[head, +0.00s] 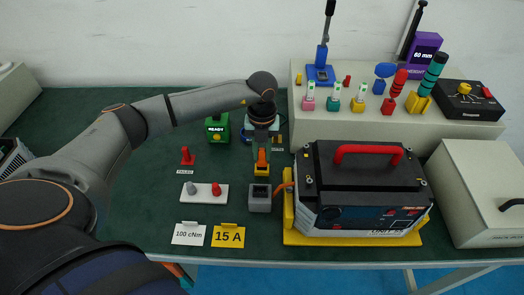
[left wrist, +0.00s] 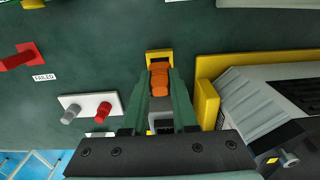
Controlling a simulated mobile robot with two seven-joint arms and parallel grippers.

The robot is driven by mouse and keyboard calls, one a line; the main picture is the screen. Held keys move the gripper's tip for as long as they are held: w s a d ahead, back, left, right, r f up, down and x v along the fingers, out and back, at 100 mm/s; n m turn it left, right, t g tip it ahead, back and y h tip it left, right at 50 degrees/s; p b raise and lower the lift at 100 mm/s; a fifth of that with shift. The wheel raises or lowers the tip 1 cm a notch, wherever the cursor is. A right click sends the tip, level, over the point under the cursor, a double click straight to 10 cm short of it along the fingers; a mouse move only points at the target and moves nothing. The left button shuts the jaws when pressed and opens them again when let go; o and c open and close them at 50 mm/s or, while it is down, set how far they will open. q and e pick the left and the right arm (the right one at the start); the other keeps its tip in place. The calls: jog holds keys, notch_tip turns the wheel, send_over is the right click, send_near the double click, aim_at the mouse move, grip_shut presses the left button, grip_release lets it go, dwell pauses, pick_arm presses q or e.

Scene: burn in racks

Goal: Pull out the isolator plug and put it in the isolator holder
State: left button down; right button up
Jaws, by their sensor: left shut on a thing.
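My left gripper (head: 261,155) points down and is shut on the orange isolator plug (head: 262,162). The plug also shows between the green fingers in the left wrist view (left wrist: 159,80). The yellow isolator holder (head: 261,174) is directly below the plug, and its rim shows just beyond the plug in the left wrist view (left wrist: 158,54). I cannot tell whether the plug's lower end is inside the holder or just above it. A grey box (head: 260,200) stands in front of the holder, beside the device (head: 355,213) with a red handle. My right gripper is not in view.
A white plate (head: 204,199) with a grey and a red knob lies left of the grey box. A red peg (head: 187,156) by a FAILED label and a green READY box (head: 217,128) stand farther back. A yellow tray (head: 289,236) bears the device. The left green tabletop is largely clear.

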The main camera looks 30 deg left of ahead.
aim_at(262, 149)
pick_arm(q)
jog(key=shift+f+b, duration=0.75)
jog(key=shift+f, duration=0.45)
jog(key=c, duration=0.6)
grip_release()
notch_tip(262, 149, up, 13)
jog(key=shift+f+b, duration=0.15)
jog(key=shift+b, duration=0.25)
